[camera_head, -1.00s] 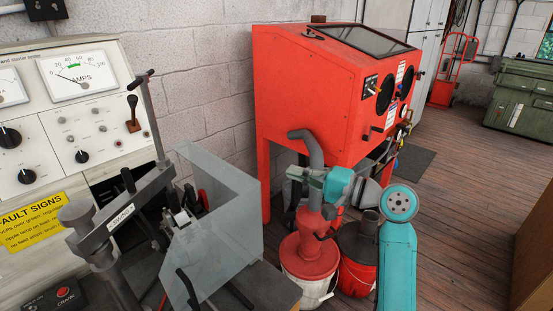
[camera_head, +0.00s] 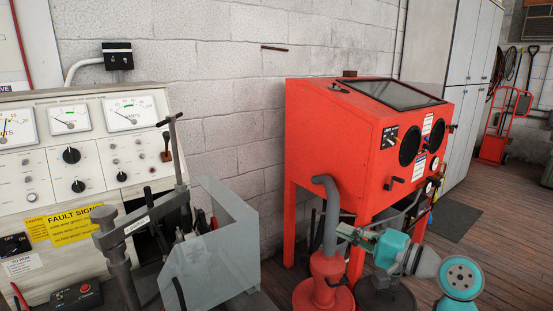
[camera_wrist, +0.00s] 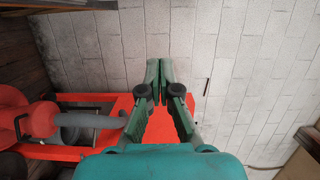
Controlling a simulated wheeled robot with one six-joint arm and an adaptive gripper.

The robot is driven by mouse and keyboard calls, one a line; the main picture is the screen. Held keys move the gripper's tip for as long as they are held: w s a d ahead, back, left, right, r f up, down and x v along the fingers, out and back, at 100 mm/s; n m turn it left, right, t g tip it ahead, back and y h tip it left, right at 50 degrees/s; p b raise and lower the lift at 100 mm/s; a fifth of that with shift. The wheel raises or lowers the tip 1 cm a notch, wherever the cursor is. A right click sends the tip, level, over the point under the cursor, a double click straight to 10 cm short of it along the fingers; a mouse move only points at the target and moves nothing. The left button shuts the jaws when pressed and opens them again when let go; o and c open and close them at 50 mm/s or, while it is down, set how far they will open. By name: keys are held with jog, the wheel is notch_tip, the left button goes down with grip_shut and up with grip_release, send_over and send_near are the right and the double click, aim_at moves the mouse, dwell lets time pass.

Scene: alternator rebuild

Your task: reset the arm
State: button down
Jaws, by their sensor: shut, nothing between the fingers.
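My gripper (camera_wrist: 160,72) shows its two green fingers together, with nothing between them, in the wrist view. In the head view my gripper (camera_head: 346,233) is at the end of my teal arm, in front of the red blast cabinet (camera_head: 333,140) and pointing left. It looks empty. In the wrist view the fingers lie in front of the cabinet (camera_wrist: 158,126) and the pale block wall (camera_wrist: 240,60). I cannot tell from these views how far they are from the cabinet.
A red cyclone bucket (camera_head: 322,282) with a grey hose (camera_head: 331,215) stands close below my gripper. Open wooden floor (camera_head: 500,250) lies at right.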

jog(key=s+f+m+t+h, duration=0.1)
jog(key=s+f+h, duration=0.2)
jog(key=s+f, duration=0.5)
jog(key=s+d+f+m+t+h, duration=0.1)
jog(key=s+f+h, duration=0.35)
jog(key=f, duration=0.85)
jog(key=s+f+m+t+h, duration=0.1)
jog(key=s+f+h, duration=0.2)
jog(key=s+f, duration=0.55)
jog(key=s+d+f+n+h, duration=0.1)
jog(key=s+n+h, duration=0.15)
jog(key=s, duration=0.95)
jog(key=s+d+f+n+h, duration=0.15)
jog(key=s+n, duration=0.25)
jog(key=s, duration=0.7)
jog(key=s+a+r+n, duration=0.1)
jog(key=s+r+n, duration=0.3)
jog(key=s, duration=0.4)
jog(key=shift+s+r+y, duration=0.15)
jog(key=shift+r+y, duration=0.2)
jog(key=shift+r, duration=0.45)
